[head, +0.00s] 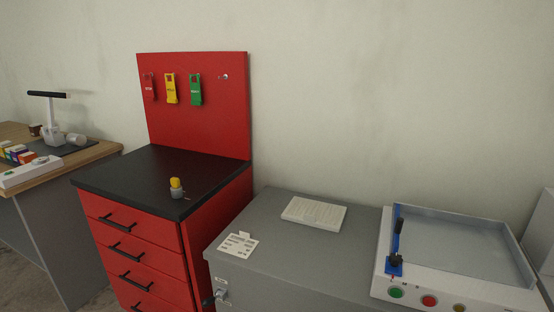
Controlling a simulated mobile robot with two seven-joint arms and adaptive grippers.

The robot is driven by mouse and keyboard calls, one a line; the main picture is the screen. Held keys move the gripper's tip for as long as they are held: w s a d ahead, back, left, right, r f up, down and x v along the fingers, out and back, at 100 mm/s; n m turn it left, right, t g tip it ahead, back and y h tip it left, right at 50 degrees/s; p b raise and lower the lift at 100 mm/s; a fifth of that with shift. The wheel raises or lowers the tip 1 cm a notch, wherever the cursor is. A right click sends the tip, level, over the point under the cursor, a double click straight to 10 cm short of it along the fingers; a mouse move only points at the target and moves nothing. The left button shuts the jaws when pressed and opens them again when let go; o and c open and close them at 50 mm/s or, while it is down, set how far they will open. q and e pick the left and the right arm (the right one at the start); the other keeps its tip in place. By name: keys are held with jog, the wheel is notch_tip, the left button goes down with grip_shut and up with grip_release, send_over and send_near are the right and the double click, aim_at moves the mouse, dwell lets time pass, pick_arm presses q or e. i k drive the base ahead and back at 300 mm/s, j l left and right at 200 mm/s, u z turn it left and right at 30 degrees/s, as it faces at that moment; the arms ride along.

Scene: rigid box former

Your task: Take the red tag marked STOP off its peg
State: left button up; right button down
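The red tag (149,88) hangs at the left of the row on the red backboard (200,130). It carries small pale lettering, too small to read with certainty, and its red is close to the board's. A yellow tag (170,90) and a green tag (195,92) hang to its right. A bare peg (225,77) sits at the right of the row. Neither of my grippers shows in the head view.
A small grey item with a yellow top (176,188) stands on the cabinet's black top (140,172). A grey cabinet (270,260) at the right bears a white pad (314,213), a paper tag (239,244) and a tray machine (460,250). A wooden desk (95,154) stands left.

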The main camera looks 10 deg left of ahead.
aim_at(149, 88)
jog(key=i+j, duration=0.15)
jog(key=j, duration=0.45)
jog(key=i+j+z, duration=0.15)
jog(key=j, duration=1)
jog(key=i+j+z, duration=0.15)
jog(key=j, duration=0.45)
